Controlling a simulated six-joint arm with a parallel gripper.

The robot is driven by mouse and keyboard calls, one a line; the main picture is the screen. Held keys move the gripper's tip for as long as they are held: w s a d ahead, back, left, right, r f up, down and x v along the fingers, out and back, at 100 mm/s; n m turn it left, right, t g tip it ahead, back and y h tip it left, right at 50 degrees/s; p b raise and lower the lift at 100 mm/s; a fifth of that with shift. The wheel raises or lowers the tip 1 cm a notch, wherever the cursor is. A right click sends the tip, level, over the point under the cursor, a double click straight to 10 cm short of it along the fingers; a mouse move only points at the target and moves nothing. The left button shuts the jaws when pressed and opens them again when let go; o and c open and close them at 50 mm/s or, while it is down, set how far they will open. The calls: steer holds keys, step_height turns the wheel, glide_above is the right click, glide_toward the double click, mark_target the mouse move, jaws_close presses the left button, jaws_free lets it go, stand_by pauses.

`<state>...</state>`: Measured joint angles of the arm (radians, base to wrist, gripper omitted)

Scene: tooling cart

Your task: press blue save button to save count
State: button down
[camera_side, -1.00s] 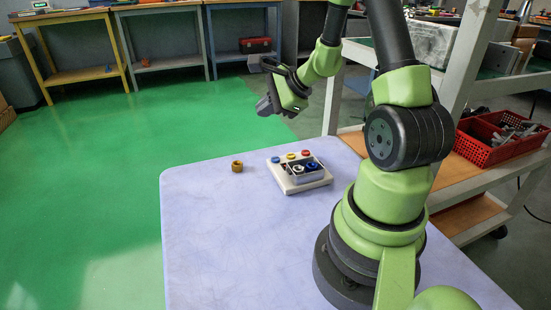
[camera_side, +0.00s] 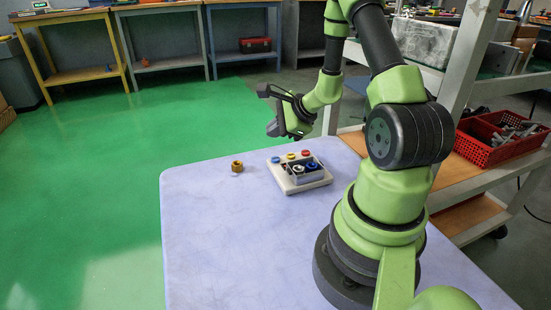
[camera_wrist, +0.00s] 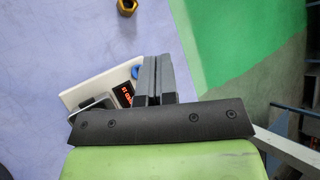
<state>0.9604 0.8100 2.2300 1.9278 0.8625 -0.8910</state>
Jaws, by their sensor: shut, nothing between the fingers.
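The white control box (camera_side: 290,185) lies on the pale table. A grey raised part holds a white ring-shaped piece (camera_side: 298,169) and a blue one (camera_side: 311,166). My gripper (camera_side: 273,130) is shut and empty, above and behind the box's far side, apart from it. In the wrist view my shut fingers (camera_wrist: 157,62) hide part of the box. A blue round piece (camera_wrist: 135,71) shows beside them; I cannot tell which one. A dark display with red letters (camera_wrist: 124,93) is partly hidden.
A brass nut (camera_side: 237,166) lies on the table (camera_side: 220,240) left of the box. The table is otherwise clear to the left and front. A shelf cart with a red basket (camera_side: 490,152) stands at the right, beyond my arm.

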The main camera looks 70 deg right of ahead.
mark_target(275, 159)
steer(key=shift+f, duration=2.4)
steer(key=shift+f, duration=0.1)
steer(key=shift+f, duration=0.3)
steer(key=shift+f, duration=0.7)
stand_by(1.1)
steer(key=shift+r, duration=0.95)
steer(key=shift+r, duration=2.4)
